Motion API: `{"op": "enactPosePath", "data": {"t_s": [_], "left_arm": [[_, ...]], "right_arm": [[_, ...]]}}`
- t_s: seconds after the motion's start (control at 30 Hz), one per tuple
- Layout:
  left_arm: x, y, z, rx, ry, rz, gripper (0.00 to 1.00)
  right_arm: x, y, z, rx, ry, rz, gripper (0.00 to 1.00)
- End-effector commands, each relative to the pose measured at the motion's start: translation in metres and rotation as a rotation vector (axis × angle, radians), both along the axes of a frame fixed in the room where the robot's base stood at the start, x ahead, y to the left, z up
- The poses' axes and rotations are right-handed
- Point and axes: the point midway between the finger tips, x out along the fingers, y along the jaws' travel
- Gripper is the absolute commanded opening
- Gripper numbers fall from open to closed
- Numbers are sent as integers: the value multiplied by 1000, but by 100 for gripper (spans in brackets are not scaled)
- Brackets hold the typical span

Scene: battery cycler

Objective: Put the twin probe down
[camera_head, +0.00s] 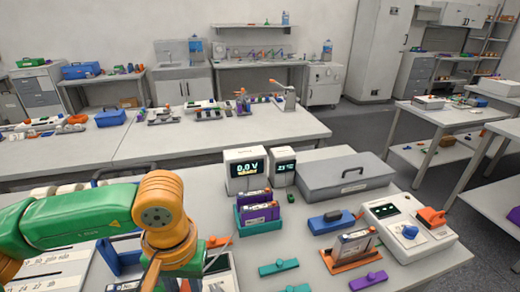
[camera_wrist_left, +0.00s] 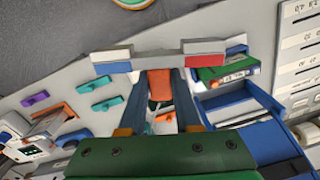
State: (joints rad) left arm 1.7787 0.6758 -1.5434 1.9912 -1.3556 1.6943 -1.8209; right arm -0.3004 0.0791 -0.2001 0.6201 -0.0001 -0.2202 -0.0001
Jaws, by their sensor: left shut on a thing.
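My left gripper (camera_wrist_left: 158,78) is shut, its dark fingers close on an orange piece (camera_wrist_left: 159,86) that I take to be the twin probe's body. Whether the probe touches the bench is unclear. My right gripper is out of view.
A teal rack (camera_head: 259,226) with purple cells, two readout boxes (camera_head: 245,170) and a grey case (camera_head: 345,175) stand near. Teal clips (camera_head: 279,267) and a purple clip (camera_head: 368,281) lie to the right, beside an orange holder (camera_head: 350,259). A blue tray (camera_wrist_left: 250,104) shows in the wrist view.

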Motion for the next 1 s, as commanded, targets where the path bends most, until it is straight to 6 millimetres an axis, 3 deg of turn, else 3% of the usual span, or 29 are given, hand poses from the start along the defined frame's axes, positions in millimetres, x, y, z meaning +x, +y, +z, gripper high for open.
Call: {"op": "enactPosePath", "data": {"t_s": [0.1,0.17,0.57,0.67,0.9,1.0], "left_arm": [[-6,26,-10,13,-8,5,0],[-7,32,-12,17,-14,5,0],[-8,32,-12,17,-16,-7,0],[-10,17,-3,15,-19,-102,0],[-22,-46,36,12,-25,-513,0],[-25,-63,47,12,-25,-631,0]], "right_arm": [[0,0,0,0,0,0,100],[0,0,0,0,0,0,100],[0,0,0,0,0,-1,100],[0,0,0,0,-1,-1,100],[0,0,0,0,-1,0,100],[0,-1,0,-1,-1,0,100]]}}
